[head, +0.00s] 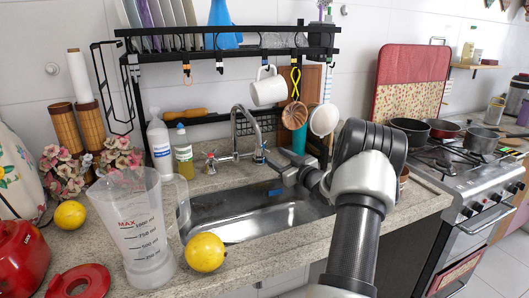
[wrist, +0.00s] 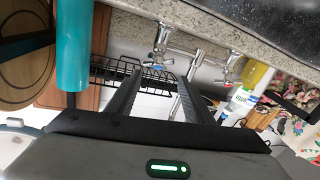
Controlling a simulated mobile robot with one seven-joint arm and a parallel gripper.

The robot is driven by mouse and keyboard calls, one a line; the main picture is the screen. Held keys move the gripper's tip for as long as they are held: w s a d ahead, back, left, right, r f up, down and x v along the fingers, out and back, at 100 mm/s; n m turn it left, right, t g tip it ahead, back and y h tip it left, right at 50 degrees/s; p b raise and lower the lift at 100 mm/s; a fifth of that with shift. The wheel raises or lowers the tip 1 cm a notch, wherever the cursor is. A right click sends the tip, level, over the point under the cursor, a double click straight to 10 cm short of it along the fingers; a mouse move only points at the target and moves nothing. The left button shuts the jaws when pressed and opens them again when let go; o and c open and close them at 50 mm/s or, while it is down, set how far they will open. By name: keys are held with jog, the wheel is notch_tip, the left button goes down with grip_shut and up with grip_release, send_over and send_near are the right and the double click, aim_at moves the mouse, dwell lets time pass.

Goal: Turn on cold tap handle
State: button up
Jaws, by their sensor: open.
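The chrome tap (head: 236,135) stands behind the sink with a handle on each side. The right handle (head: 259,155) looks bluish, so I take it as the cold one; the left handle (head: 210,162) has a red mark. My gripper (head: 272,164) is open and empty, just right of the right handle. In the wrist view, the right handle (wrist: 154,59) lies just beyond the fingertips of my gripper (wrist: 159,80), roughly in line with the gap. I cannot tell whether a finger touches it. The left handle (wrist: 226,78) lies farther right there.
A black rack (head: 140,100) spans the sink (head: 250,225). Bottles (head: 183,152) stand left of the tap. A measuring jug (head: 145,250) and a lemon (head: 205,252) are on the front counter. The stove (head: 455,170) is right.

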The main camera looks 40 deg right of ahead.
jog(key=w, duration=0.6)
jog(key=shift+w+d, duration=0.1)
jog(key=shift+w, duration=0.3)
